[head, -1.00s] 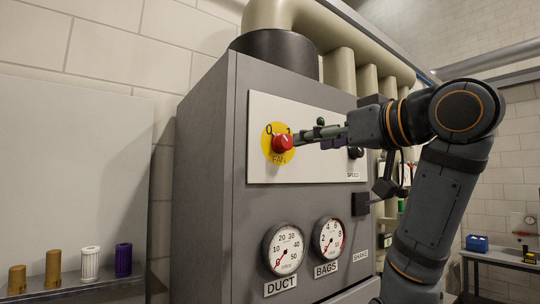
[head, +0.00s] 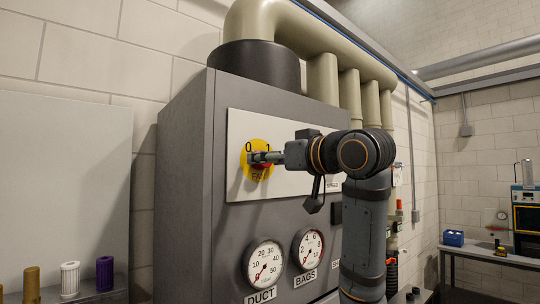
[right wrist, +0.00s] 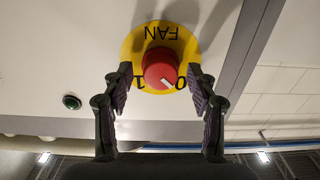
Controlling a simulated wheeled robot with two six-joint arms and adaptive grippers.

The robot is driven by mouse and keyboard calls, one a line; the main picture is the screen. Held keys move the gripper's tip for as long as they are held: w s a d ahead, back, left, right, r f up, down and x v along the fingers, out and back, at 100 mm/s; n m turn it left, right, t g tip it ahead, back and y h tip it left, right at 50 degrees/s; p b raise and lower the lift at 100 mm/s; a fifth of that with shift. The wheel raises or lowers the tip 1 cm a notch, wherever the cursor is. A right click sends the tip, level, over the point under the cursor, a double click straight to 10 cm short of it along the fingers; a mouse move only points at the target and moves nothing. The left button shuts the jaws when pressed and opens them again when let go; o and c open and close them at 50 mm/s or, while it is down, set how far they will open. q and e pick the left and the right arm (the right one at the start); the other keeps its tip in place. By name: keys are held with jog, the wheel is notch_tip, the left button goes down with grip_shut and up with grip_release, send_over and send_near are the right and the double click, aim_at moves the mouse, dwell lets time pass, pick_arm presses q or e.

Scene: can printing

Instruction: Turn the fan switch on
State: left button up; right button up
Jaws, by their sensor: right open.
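The fan switch is a red round knob (right wrist: 160,68) on a yellow disc (head: 258,147) marked 0, 1 and FAN, on a pale panel of the grey cabinet. In the right wrist view it appears upside down, and the knob's white mark points toward the 0. My right gripper (right wrist: 157,78) is open, with one dark finger on each side of the knob. I see gaps between fingers and knob there. In the head view my right gripper (head: 254,158) comes in from the right and hides most of the knob. My left gripper is not in view.
A small dark green button or lamp (right wrist: 71,101) sits on the panel beside the switch. Below the panel are the DUCT gauge (head: 263,263) and BAGS gauge (head: 307,249). Several small cylinders stand on a shelf at the lower left, including a purple one (head: 104,272).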

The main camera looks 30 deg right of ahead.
jog(key=shift+c, duration=0.8)
jog(key=shift+w, duration=0.1)
jog(key=shift+c, duration=1.3)
jog(key=c, duration=0.7)
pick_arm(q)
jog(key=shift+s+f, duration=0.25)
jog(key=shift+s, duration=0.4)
pick_arm(e)
jog(key=shift+f, duration=0.1)
pick_arm(q)
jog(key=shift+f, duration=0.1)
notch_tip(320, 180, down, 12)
jog(key=b, duration=1.2)
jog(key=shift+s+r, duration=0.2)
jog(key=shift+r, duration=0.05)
pick_arm(e)
jog(key=shift+m, duration=8.9)
jog(key=shift+w, duration=0.1)
